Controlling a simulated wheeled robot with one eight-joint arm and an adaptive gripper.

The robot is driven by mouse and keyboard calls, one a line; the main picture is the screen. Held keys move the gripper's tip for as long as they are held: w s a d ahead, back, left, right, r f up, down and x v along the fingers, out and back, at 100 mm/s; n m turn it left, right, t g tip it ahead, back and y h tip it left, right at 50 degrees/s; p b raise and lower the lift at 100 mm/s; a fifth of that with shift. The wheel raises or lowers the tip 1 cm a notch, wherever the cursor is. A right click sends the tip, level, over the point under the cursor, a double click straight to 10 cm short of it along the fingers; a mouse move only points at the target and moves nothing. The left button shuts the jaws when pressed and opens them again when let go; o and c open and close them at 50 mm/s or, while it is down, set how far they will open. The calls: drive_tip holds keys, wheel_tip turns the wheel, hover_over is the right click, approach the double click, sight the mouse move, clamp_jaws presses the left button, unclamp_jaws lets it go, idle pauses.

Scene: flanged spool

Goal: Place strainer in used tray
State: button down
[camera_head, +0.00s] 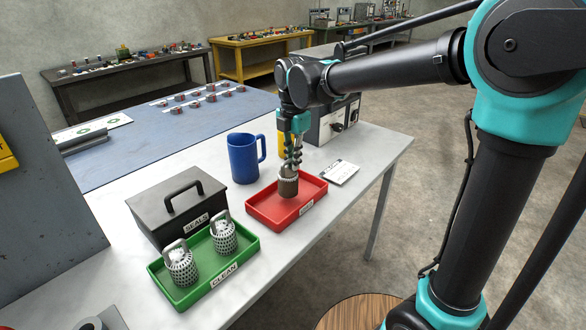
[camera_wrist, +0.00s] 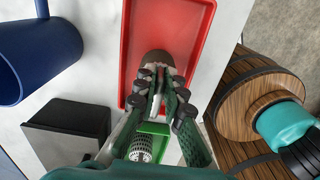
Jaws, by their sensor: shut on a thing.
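My gripper (camera_head: 290,168) is shut on a dark brownish strainer (camera_head: 288,187) and points down over the red tray (camera_head: 261,216). The strainer looks upright and its lower end is within the tray's outline; I cannot tell whether it touches the floor of the tray. The red tray's front label is too small to read surely. In the wrist view my fingers (camera_wrist: 160,88) close around the strainer's top, and the strainer's brown body (camera_wrist: 157,57) shows beyond them, over the red tray (camera_wrist: 187,30). The fingers hide part of the strainer.
A green tray labelled CLEAN (camera_head: 190,294) holds two silvery strainers. A black SEALS box (camera_head: 160,205) stands behind it. A blue mug (camera_head: 243,160) stands behind the red tray. A small card (camera_head: 341,172) lies to its right, and a grey device (camera_head: 333,124) stands behind.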

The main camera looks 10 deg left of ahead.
drive_tip(key=shift+f, duration=1.45)
drive_tip(key=shift+f, duration=0.1)
drive_tip(key=c, duration=1.6)
unclamp_jaws()
